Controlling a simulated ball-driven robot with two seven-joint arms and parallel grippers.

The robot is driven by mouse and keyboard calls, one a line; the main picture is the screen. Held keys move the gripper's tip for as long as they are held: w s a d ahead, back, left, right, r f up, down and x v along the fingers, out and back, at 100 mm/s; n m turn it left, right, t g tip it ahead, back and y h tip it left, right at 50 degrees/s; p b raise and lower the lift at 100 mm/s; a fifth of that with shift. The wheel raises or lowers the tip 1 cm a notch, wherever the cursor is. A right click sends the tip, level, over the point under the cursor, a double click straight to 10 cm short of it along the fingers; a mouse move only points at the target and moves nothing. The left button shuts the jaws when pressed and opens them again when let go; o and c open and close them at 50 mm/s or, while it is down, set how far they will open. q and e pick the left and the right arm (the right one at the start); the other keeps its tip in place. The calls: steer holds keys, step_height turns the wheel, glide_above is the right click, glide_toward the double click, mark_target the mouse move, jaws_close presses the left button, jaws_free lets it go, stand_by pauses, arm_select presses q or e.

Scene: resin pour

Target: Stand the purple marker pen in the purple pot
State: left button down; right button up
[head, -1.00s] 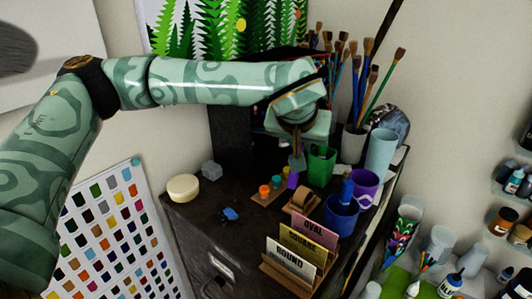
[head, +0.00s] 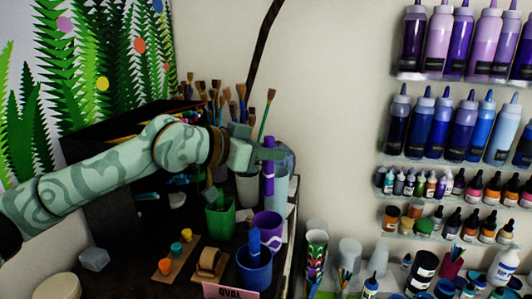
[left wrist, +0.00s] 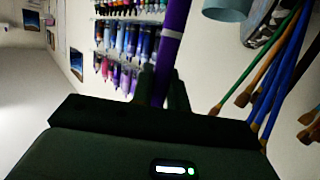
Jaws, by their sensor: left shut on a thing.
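My left gripper (head: 268,153) is shut on the purple marker pen (head: 268,181), which hangs roughly upright in the air. In the left wrist view the pen (left wrist: 174,30) rises between the two fingers (left wrist: 163,90). The purple pot (head: 268,222), with a white wavy mark, stands on the dark cabinet top. In the head view the pen's lower end shows just above the pot's rim, apart from it; the depth between them is hard to tell. My right gripper is not in view.
A blue pot (head: 254,275) holding a blue pen stands in front of the purple pot. A green pot (head: 219,222) is to its left and a pale blue cup (head: 279,190) behind. Paintbrushes (head: 240,98) stand at the back.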

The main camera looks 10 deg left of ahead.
mark_target(268, 175)
arm_select(q)
step_height(268, 175, down, 4)
steer(key=shift+a+f+b, duration=0.1)
steer(key=shift+f+b, duration=0.1)
steer(key=shift+b, duration=1)
step_height(268, 175, down, 7)
steer(key=b, duration=0.6)
steer(key=shift+f, duration=0.15)
steer(key=c, duration=1.3)
jaws_free()
